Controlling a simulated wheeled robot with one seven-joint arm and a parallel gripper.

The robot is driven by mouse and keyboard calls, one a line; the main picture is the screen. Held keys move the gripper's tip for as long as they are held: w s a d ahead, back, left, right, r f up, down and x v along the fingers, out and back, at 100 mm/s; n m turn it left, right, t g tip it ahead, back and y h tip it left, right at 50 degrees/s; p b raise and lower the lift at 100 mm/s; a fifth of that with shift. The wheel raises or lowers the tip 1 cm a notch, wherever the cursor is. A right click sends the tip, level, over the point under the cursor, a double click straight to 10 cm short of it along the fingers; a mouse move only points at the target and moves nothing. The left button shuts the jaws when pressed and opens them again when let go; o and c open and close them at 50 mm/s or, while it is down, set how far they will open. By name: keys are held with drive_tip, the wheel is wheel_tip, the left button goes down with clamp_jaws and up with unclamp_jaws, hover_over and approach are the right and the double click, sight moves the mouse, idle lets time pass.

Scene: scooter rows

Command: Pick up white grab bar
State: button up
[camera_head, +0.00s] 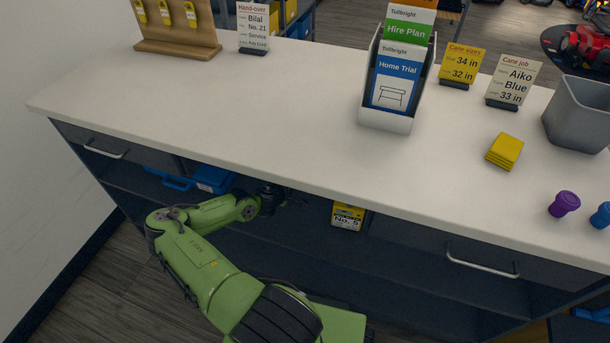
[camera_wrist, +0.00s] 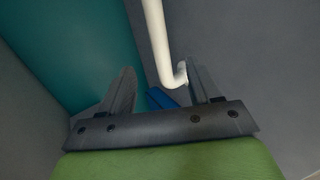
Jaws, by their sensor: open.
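The white grab bar (camera_wrist: 155,35) shows in the wrist view as a white rod with a bent lower end. It runs from the top edge down to between the two fingers of my gripper (camera_wrist: 160,95). The bent end lies near the right finger; I cannot tell whether they touch. My gripper is open. In the head view my green arm reaches under the counter top, and my gripper (camera_head: 285,197) is partly hidden in the dark shelf space. I cannot make out the grab bar in the head view.
The white counter (camera_head: 260,110) overhangs my gripper. Blue bins (camera_head: 213,178) stand on the shelf to the left, and a yellow-labelled box marked No. 5 (camera_head: 347,215) to the right. A drawer handle (camera_head: 482,265) juts out at right. In the wrist view a teal surface (camera_wrist: 75,45) is at left.

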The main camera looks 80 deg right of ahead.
drive_tip(key=b+x, duration=0.4)
drive_tip(key=x, duration=0.8)
drive_tip(key=shift+s+b, duration=0.1)
drive_tip(key=shift+b, duration=0.25)
drive_tip(key=shift+r, duration=0.15)
clamp_jaws()
